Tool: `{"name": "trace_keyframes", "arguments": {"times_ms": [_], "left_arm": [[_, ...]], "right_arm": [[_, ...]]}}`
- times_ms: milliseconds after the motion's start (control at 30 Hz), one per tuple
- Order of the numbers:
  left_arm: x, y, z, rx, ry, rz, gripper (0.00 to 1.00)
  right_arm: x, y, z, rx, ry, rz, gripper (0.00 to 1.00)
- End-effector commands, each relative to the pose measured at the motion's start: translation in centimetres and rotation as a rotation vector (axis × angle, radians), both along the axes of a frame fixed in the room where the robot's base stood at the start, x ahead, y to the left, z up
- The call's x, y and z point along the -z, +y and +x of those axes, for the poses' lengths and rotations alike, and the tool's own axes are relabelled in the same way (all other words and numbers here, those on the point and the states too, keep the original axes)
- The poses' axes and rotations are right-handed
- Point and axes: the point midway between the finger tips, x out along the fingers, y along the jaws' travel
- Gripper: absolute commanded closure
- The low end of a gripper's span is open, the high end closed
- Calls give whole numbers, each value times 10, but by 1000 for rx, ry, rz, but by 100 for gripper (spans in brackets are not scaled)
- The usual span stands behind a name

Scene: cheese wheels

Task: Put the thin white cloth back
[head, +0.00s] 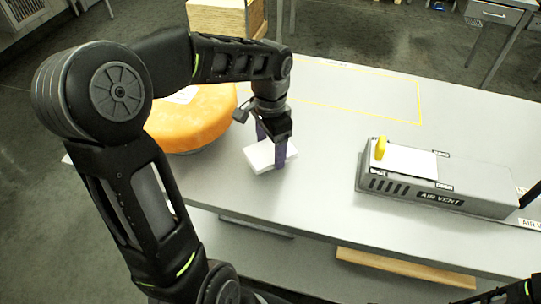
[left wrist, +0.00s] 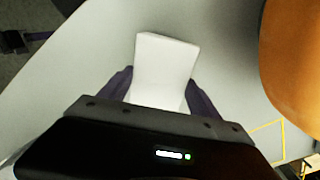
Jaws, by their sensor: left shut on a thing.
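A white folded cloth (head: 259,158), flat and block-like, is between the purple fingers of my left gripper (head: 271,146), at the table's front middle. In the left wrist view the cloth (left wrist: 165,65) fills the space between both fingers and juts out past them. The left gripper is shut on it. The cloth is low over the grey table (head: 325,165); I cannot tell whether it touches the top. Another thin white piece (head: 412,163) lies flat on the grey box marked AIR VENT (head: 470,190).
A large orange cheese wheel (head: 195,125) stands left of the gripper, partly behind my arm. A yellow peg-like thing (head: 381,148) stands on the box's left end. A yellow outlined area (head: 418,100) at the back is clear. The table between cloth and box is bare.

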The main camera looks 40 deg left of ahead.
Motion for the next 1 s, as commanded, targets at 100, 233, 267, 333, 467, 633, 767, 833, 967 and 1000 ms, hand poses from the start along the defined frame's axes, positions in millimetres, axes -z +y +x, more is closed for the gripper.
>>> {"name": "trace_keyframes", "arguments": {"times_ms": [100,233,267,333,467,633,767,833,967,1000], "left_arm": [[6,0,-1,0,3,-1,72],[24,0,-1,0,4,-1,72],[28,0,-1,0,4,-1,72],[35,0,-1,0,3,-1,72],[37,0,0,0,0,-1,72],[38,0,0,0,0,-1,72],[41,0,0,0,0,-1,27],[40,0,0,0,0,-1,22],[40,0,0,0,0,-1,11],[40,0,0,0,0,-1,8]], "right_arm": [[-1,0,0,0,0,0,64],[-2,0,0,0,1,0,64],[-3,0,0,0,1,-1,64],[-3,0,0,1,1,-1,64],[-3,0,0,1,1,-1,64],[-2,0,0,1,1,-1,64],[0,0,0,0,0,0,64],[-1,0,0,0,0,0,64],[-1,0,0,0,0,0,64],[-1,0,0,0,0,0,64]]}}
